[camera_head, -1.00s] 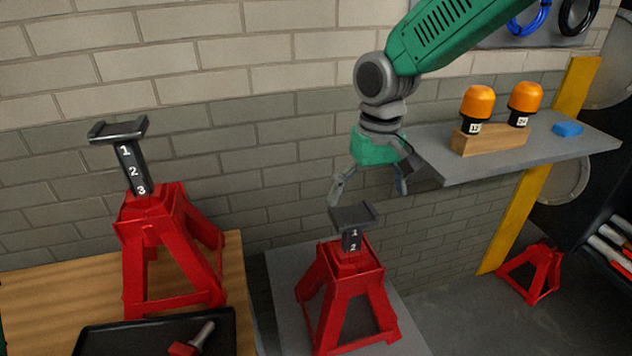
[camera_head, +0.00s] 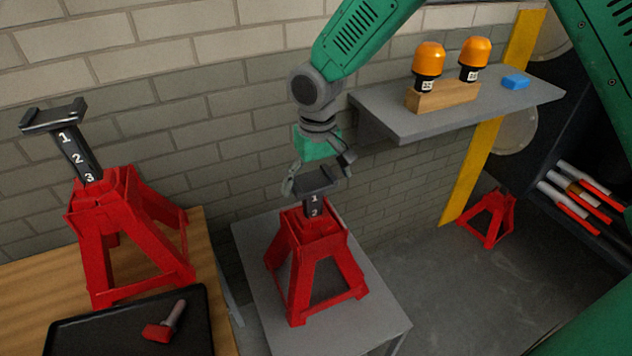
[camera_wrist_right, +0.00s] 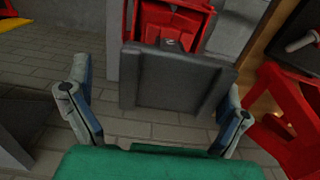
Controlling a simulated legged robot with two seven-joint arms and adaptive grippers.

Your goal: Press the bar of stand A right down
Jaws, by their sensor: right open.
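A red jack stand (camera_head: 312,250) stands on a grey table, its dark bar (camera_head: 314,205) showing the numbers 1 and 2 under a flat dark saddle (camera_head: 316,180). A second red stand (camera_head: 125,235) at the left has a longer raised bar (camera_head: 76,157) showing 1, 2 and 3. I see no letter on either stand, so I cannot tell which is A. My right gripper (camera_head: 318,176) is open at the middle stand's saddle, one finger to each side. My left gripper is not in view.
A grey shelf (camera_head: 400,130) with two orange-capped items in a wooden block (camera_head: 440,96) juts out close to the right gripper. A black tray (camera_head: 70,340) holds a red-headed tool (camera_head: 165,325). A small red stand (camera_head: 488,218) is on the floor.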

